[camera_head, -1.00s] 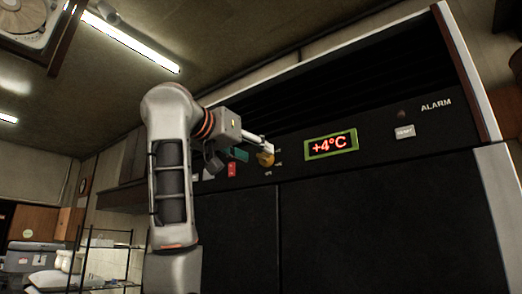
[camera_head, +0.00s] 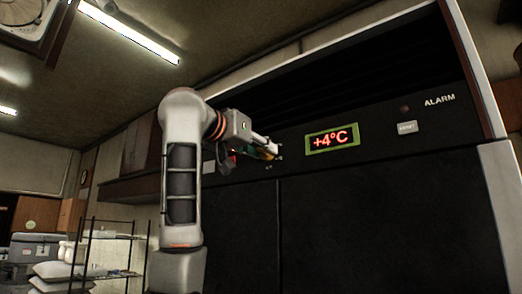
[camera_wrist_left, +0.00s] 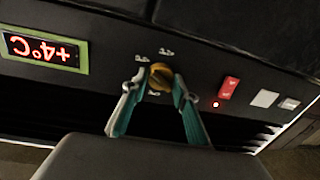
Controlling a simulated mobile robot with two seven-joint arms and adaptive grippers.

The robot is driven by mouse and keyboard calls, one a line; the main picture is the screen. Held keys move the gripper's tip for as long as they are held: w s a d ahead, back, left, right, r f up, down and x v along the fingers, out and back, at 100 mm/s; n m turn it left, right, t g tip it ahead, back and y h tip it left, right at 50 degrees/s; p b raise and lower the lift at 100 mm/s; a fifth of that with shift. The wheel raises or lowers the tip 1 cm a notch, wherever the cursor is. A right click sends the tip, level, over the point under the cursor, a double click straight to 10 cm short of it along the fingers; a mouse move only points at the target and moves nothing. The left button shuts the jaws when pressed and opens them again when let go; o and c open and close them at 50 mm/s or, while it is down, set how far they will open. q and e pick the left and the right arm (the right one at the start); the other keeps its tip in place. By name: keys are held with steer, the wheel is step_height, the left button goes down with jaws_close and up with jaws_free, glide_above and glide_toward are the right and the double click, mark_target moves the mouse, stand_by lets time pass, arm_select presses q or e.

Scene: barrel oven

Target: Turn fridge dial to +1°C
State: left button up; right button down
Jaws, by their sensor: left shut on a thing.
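The fridge dial (camera_wrist_left: 160,77) is a round yellow-orange knob on the black panel, with small white marks around it that are too small to read. In the left wrist view, which is upside down, my left gripper (camera_wrist_left: 158,88) has its two teal-tipped fingers on either side of the dial, shut on it. In the head view my left gripper (camera_head: 268,150) reaches the panel and mostly hides the dial. The green-framed display (camera_head: 332,141) reads +4°C in red; it also shows in the left wrist view (camera_wrist_left: 43,49). My right gripper is out of view.
A red switch (camera_wrist_left: 229,87) with a lit red dot beside it and pale buttons (camera_wrist_left: 265,98) sit along the panel near the dial. A reset button (camera_head: 407,127) is under the ALARM label. A wire shelf (camera_head: 110,250) stands at the lower left.

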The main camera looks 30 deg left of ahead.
arm_select(q)
steer(key=m+b, duration=0.1)
steer(key=m, duration=0.2)
steer(key=shift+f+b, duration=0.1)
steer(key=shift+b, duration=0.2)
steer(key=m, duration=0.2)
steer(key=shift+m, duration=0.4)
steer(key=m, duration=0.2)
steer(key=shift+m+t, duration=0.3)
steer(key=shift+m, duration=0.1)
steer(key=shift+d+m+h, duration=0.1)
steer(key=shift+m+h, duration=0.2)
steer(key=shift+m, duration=1.4)
steer(key=shift+f+m, duration=0.1)
steer(key=shift+m, duration=0.2)
steer(key=o, duration=1.1)
